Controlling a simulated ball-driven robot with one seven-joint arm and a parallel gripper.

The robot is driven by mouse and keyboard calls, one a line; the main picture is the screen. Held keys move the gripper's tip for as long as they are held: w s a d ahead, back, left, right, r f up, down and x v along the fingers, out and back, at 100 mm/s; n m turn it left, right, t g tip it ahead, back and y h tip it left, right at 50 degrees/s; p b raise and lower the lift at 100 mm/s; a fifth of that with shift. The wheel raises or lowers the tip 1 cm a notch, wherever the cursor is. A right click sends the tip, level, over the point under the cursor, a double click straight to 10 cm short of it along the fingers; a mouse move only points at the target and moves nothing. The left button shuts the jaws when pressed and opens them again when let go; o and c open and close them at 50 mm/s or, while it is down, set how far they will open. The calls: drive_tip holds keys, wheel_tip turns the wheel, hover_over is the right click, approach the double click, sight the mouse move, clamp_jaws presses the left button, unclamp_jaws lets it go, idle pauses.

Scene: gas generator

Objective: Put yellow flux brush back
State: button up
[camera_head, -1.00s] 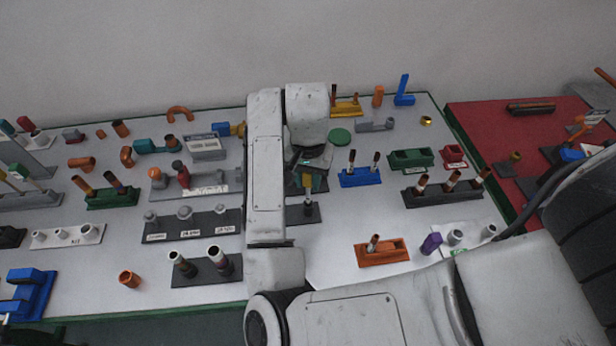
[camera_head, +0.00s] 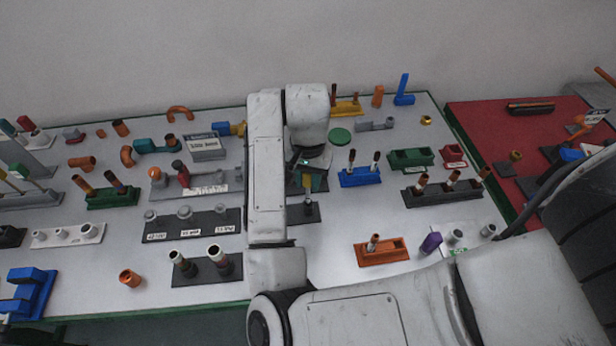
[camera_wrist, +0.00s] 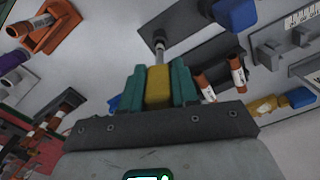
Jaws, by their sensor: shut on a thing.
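The yellow flux brush (camera_wrist: 158,86) is held in my gripper (camera_wrist: 158,88), its yellow block handle clamped between two teal fingers in the wrist view. A thin metal shaft (camera_wrist: 158,42) with a dark end lies in line with it, over a dark base (camera_wrist: 178,24); I cannot tell whether the shaft belongs to the brush or the base. In the head view my gripper (camera_head: 310,182) points down beyond a small dark holder (camera_head: 303,213). My arm hides much of the area to its left.
A blue holder (camera_head: 360,178) with two brown-topped pieces stands close right of my gripper. An orange holder (camera_head: 383,252) stands nearer. A yellow holder (camera_head: 346,110) is at the back. A grey rack (camera_head: 190,225) lies left. Bare white table (camera_head: 330,232) shows between holders.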

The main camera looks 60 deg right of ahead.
sight(308, 197)
drive_tip(key=shift+f+b, duration=2)
drive_tip(key=shift+f, duration=0.65)
drive_tip(key=o, duration=0.9)
drive_tip(key=shift+o, duration=0.2)
drive_tip(key=shift+r, duration=0.1)
wheel_tip(308, 197, up, 11)
drive_tip(key=p, duration=0.2)
drive_tip(key=shift+f+p, duration=0.2)
drive_tip(key=shift+p, duration=0.1)
